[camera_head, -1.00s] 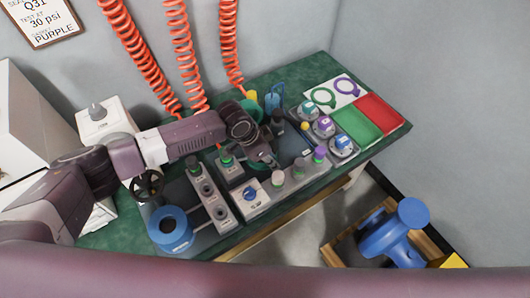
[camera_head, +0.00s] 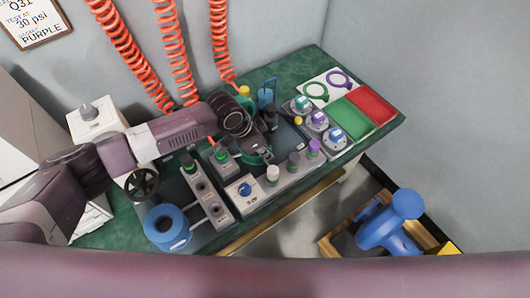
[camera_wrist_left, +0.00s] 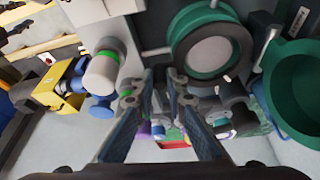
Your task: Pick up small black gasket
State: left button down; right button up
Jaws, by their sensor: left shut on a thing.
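My left gripper (camera_head: 262,143) is over the test fixtures in the middle of the bench. In the left wrist view its two fingers (camera_wrist_left: 158,88) are close together, shut on a small dark thing that fits the small black gasket. The gasket's outline is mostly hidden between the fingertips, so I cannot make out its shape. In the head view the arm and gripper also hide it. My right gripper is not in view.
A row of posts with a purple-topped one (camera_head: 314,148) stands at the bench's front. Round dials (camera_head: 317,120), a green tray (camera_head: 349,120) and a red tray (camera_head: 375,106) are to the right. A blue spool (camera_head: 167,227) is at front left. Orange coiled hoses (camera_head: 174,55) hang behind.

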pick_arm(q)
notch_tip(320, 180, up, 24)
jog(key=p, duration=0.6)
jog(key=shift+f, duration=0.25)
dwell(0.3)
